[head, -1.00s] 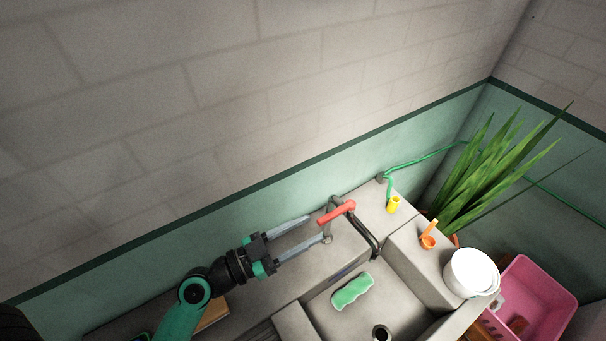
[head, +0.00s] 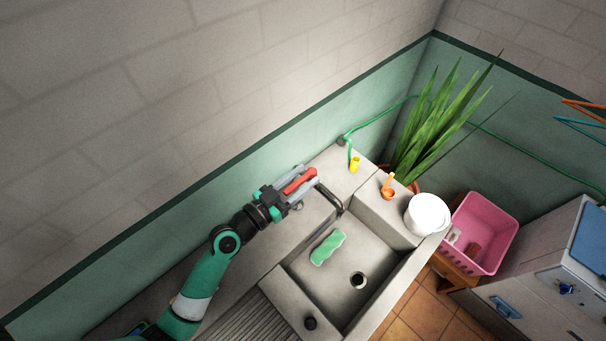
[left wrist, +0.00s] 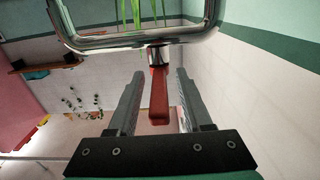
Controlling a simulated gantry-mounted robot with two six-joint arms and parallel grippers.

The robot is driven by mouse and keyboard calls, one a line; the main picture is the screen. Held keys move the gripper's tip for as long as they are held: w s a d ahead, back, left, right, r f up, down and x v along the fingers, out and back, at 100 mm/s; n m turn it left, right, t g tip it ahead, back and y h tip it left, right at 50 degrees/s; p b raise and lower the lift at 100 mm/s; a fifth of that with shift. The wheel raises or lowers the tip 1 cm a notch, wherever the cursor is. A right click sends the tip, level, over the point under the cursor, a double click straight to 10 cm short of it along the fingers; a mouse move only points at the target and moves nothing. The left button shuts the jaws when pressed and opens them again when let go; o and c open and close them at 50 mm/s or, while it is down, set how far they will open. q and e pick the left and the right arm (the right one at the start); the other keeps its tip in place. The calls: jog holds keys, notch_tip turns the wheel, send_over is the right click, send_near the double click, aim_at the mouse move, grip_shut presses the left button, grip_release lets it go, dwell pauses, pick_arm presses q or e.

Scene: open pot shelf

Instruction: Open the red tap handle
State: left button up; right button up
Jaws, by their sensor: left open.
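The red tap handle (head: 299,181) sits at the top of the metal tap above the sink's back ledge. My left gripper (head: 302,180) is open around the handle, one finger on each side. In the left wrist view the red handle (left wrist: 159,97) lies lengthwise between the two fingers (left wrist: 157,90), with visible gaps on both sides. The tap's metal pipe (left wrist: 140,37) crosses just beyond the fingertips; its dark spout (head: 330,198) shows in the head view. My right gripper is in neither view.
The grey stone sink (head: 310,282) holds a green sponge (head: 328,247). A yellow cup (head: 355,164), an orange item (head: 388,186) and a white bucket (head: 427,214) stand to the right. A pink basket (head: 484,232) and a plant (head: 432,125) are farther off. The wall runs close behind the tap.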

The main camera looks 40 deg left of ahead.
pick_arm(q)
jog(key=shift+w, duration=0.1)
grip_shut()
dwell(1.4)
